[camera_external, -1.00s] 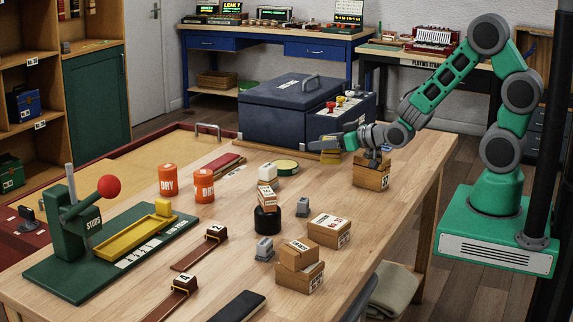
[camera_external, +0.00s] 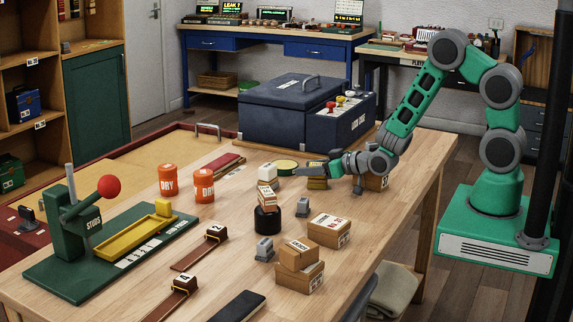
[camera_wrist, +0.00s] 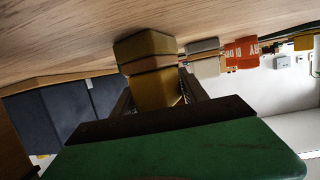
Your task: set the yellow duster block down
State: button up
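The yellow duster block (camera_external: 317,183) is in my gripper (camera_external: 312,171), low over the far middle of the wooden table. It has yellow and brown layers. In the wrist view the block (camera_wrist: 148,48) sits between the two dark fingers of my gripper (camera_wrist: 158,85), and they look closed on its sides. The table surface fills the top of that view, just beyond the block. I cannot tell whether the block touches the table.
A dark blue case (camera_external: 285,115) is behind. Cardboard boxes (camera_external: 378,182) are partly hidden by my arm.

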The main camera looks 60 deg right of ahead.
jog(key=o, duration=0.4)
jog(key=shift+r, duration=0.1)
